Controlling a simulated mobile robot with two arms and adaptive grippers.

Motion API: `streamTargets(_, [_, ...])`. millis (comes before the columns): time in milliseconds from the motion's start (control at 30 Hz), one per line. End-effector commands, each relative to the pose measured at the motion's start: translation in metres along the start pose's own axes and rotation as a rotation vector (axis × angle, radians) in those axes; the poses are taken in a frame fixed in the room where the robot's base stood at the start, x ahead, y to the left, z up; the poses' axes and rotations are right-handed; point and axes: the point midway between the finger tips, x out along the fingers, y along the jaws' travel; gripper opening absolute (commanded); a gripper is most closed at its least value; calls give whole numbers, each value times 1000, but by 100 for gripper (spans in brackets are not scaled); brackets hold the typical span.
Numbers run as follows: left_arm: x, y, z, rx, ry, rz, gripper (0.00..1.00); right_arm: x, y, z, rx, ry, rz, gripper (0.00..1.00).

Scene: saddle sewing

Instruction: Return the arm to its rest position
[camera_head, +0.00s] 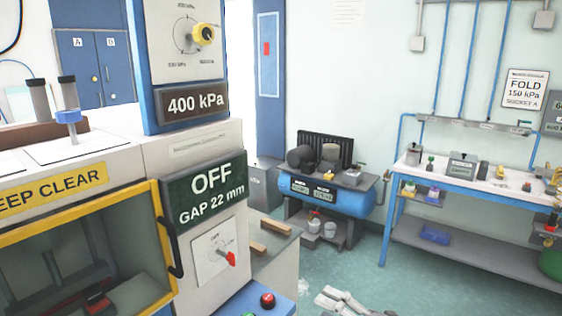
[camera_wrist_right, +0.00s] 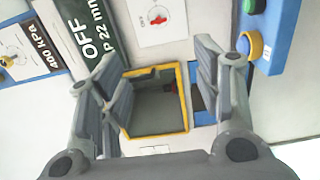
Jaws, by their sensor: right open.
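My right gripper (camera_wrist_right: 156,56) is open in the right wrist view, its two grey fingers spread wide with nothing between them. It faces the front of a white and blue machine, which shows at the left of the head view (camera_head: 190,145). A yellow-framed opening (camera_wrist_right: 186,100) of the machine shows between and beyond the fingers, apart from them as far as I can tell. My left gripper is not in view.
The machine has an "OFF GAP 22 mm" sign (camera_head: 205,188), a red-pointer dial (camera_head: 222,258) and a red button (camera_head: 267,299). A blue compressor (camera_head: 330,196) stands at the back. A blue-framed workbench (camera_head: 455,180) is at the right. The green floor between is mostly clear.

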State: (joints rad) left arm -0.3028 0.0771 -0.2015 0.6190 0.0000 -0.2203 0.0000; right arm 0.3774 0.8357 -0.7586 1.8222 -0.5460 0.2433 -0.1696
Motion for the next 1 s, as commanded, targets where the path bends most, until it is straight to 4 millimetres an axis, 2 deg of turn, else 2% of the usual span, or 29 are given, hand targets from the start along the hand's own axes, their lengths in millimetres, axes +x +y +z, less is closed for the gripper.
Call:
streamTargets(33, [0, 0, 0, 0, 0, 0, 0, 0, -11, 7, 32, -26, -7, 59])
streamTargets(267, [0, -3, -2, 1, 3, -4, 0, -5, -51, 39, 166, -149, -27, 59])
streamTargets(367, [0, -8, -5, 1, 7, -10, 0, -10, -76, 55, 240, -218, -41, 59])
streamTargets(467, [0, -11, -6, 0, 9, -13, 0, -19, -108, 70, 325, -296, -59, 59])
streamTargets(567, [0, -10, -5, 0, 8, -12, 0, -32, -147, 84, 428, -388, -82, 59])
streamTargets(667, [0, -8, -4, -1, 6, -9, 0, -53, -200, 94, 557, -506, -116, 59])
streamTargets(767, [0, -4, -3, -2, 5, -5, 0, -85, -268, 94, 714, -650, -163, 59])
streamTargets(800, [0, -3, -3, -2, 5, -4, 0, -100, -295, 90, 777, -708, -183, 59])
streamTargets(867, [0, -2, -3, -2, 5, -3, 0, -122, -334, 80, 866, -792, -215, 59])
streamTargets(900, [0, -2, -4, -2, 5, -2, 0, -138, -359, 71, 924, -846, -237, 59])
streamTargets(1000, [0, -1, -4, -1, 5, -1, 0, -177, -418, 40, 1060, -978, -294, 59])
